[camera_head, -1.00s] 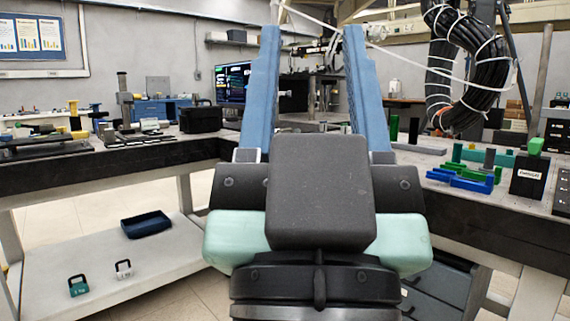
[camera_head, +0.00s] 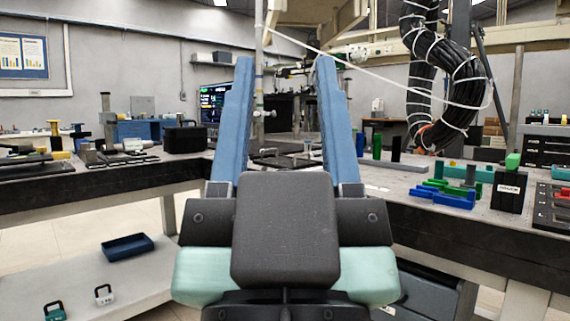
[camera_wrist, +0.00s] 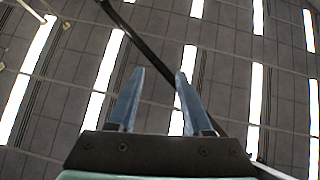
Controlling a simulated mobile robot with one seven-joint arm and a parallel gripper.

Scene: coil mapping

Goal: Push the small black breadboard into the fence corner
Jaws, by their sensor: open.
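My gripper (camera_head: 285,62) is raised in front of the head camera, its two blue fingers wide apart with nothing between them. The wrist view shows the same open fingers (camera_wrist: 159,75) pointing up at the ceiling lights. I cannot make out the small black breadboard for certain in either view. No fence corner can be clearly told either. Blue and green low pieces (camera_head: 446,194) lie on the right bench (camera_head: 400,183), apart from my gripper. My gripper and wrist hide part of the middle of the scene.
A black labelled box (camera_head: 508,193) with a green piece on top stands on the right bench. A black case (camera_head: 184,140) and fixtures stand on the left bench. A blue tray (camera_head: 127,247) lies on the lower shelf. A thick black cable bundle (camera_head: 440,75) hangs at the right.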

